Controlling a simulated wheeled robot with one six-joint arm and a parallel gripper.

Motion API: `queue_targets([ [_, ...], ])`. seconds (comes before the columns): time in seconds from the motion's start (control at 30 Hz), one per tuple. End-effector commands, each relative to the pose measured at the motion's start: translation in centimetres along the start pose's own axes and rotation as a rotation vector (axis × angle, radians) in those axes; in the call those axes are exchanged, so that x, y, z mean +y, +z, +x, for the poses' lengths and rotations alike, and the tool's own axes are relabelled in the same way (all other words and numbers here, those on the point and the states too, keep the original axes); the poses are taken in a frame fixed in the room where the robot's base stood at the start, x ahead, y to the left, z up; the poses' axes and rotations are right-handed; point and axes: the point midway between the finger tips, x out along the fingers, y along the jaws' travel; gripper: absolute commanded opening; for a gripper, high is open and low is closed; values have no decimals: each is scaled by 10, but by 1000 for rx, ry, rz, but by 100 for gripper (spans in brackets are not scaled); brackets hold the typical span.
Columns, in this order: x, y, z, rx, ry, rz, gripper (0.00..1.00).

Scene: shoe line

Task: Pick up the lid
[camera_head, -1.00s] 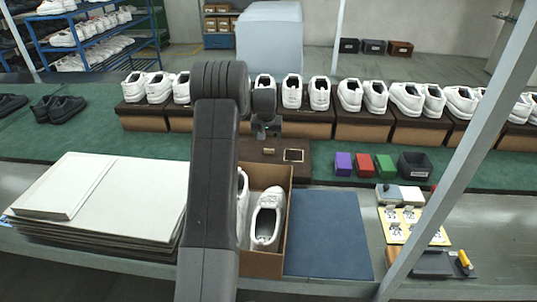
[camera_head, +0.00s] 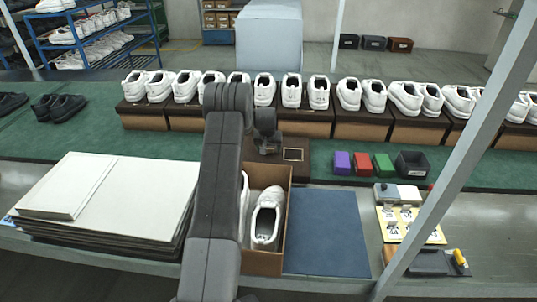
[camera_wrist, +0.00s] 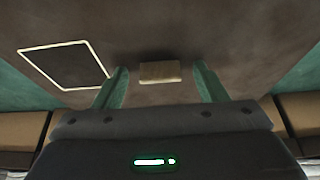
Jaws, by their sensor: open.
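The lid (camera_head: 318,160) is dark brown and lies flat on the green surface behind an open box. It has a pale-edged square outline and a small tan block as a handle. In the wrist view the lid (camera_wrist: 150,35) fills most of the picture, with the tan block (camera_wrist: 160,72) between the fingers. My gripper (camera_wrist: 161,85) is open above the lid, its two green-tinted fingers on either side of the block with gaps. In the head view my gripper (camera_head: 266,146) is over the lid's left part, and my arm hides some of it.
The open cardboard box (camera_head: 286,215) holds white shoes (camera_head: 267,218) in front of the lid. A blue mat (camera_head: 328,235) lies right of it, a stack of white sheets (camera_head: 120,195) left. White shoes on boxes (camera_head: 305,122) line the back. Small coloured blocks (camera_head: 362,163) stand to the right.

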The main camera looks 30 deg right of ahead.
Motion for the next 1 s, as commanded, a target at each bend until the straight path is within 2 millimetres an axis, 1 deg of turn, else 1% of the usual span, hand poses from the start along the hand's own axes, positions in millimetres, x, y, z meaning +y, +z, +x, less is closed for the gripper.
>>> queue_targets([
  [0.1,0,0,0,0,0,0,65],
  [0.27,0,0,0,0,0,0,34],
  [0.3,0,0,0,0,0,0,26],
  [0.37,0,0,0,0,0,0,16],
  [0.57,0,0,-1,1,0,0,16],
  [0.67,0,-2,-4,2,0,0,16],
  [0.77,0,-8,-16,4,0,0,16],
  [1.0,0,-26,-60,5,0,0,16],
])
